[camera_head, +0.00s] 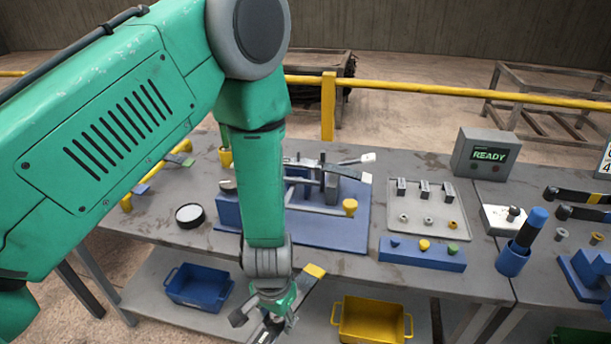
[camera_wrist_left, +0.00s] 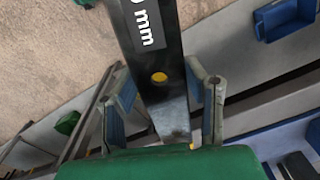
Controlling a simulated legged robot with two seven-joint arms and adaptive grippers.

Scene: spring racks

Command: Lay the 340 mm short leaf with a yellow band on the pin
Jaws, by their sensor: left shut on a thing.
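My left gripper (camera_head: 272,312) hangs low in front of the bench's front edge. It is shut on a dark flat leaf (camera_head: 306,284) with a yellow band at its upper end, which slants up to the right. In the left wrist view the leaf (camera_wrist_left: 150,50) runs between the two fingers (camera_wrist_left: 165,98). A label ending in "mm" and a round yellow spot show on it; the full number is cut off. A blue fixture (camera_head: 340,230) with metal clamp parts and a yellow knob stands on the bench behind my arm. I cannot make out the pin for certain. My right gripper is not in view.
A grey tray (camera_head: 430,215) with small parts and a blue block (camera_head: 422,254) with coloured knobs are right of the fixture. A READY display (camera_head: 486,155) stands behind. A blue bin (camera_head: 198,287) and a yellow bin (camera_head: 371,320) sit on the lower shelf. A black round container (camera_head: 190,216) is at left.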

